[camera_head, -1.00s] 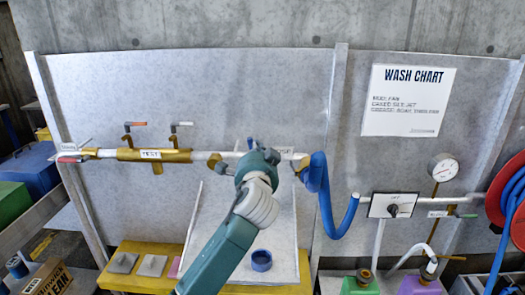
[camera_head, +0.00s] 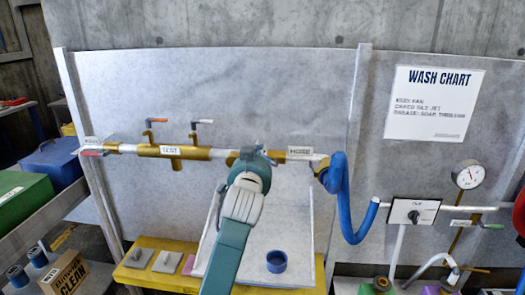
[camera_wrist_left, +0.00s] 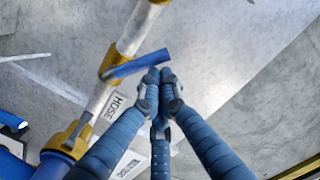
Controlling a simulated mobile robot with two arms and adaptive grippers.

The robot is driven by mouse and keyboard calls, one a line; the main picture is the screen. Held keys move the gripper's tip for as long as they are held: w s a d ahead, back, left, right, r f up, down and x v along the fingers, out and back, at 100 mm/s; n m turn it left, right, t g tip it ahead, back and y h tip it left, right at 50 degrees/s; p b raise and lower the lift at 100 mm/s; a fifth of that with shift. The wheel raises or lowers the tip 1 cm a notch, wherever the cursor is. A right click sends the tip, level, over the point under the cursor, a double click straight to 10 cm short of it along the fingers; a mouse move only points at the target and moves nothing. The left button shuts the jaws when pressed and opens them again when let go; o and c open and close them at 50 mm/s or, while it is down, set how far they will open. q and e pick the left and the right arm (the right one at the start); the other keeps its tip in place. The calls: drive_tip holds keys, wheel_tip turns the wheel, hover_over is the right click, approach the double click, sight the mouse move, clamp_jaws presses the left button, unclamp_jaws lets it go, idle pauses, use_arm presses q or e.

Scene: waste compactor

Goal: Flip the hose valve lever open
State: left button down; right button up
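The hose valve's blue lever (camera_wrist_left: 138,64) shows in the left wrist view, slanting out to the right from a brass valve body (camera_wrist_left: 128,48) on the pipe. In the head view that lever is hidden behind my left gripper (camera_head: 250,150), which is in front of the pipe just left of the HOSE label (camera_head: 300,152). In the left wrist view my left gripper (camera_wrist_left: 160,78) has its fingertips together, just below the lever's free end. I see nothing between them; whether they touch the lever I cannot tell. My right gripper is not in view.
Two more levers, orange (camera_head: 156,120) and white (camera_head: 203,122), stand on the TEST valve at left. A blue hose (camera_head: 342,190) hangs at right, beside a selector box (camera_head: 413,211) and gauge (camera_head: 467,175). A yellow bench (camera_head: 150,275) runs below the panel.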

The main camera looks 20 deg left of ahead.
use_arm(q)
drive_tip(key=shift+s+a+f+n, duration=0.15)
drive_tip(key=shift+a+f+n, duration=0.4)
drive_tip(key=shift+n, duration=0.55)
drive_tip(key=shift+s+a+f+n, duration=0.1)
drive_tip(key=shift+a+f+n, duration=0.45)
drive_tip(key=shift+n, duration=0.55)
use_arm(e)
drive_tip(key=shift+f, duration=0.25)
use_arm(q)
drive_tip(key=shift+f+n, duration=0.4)
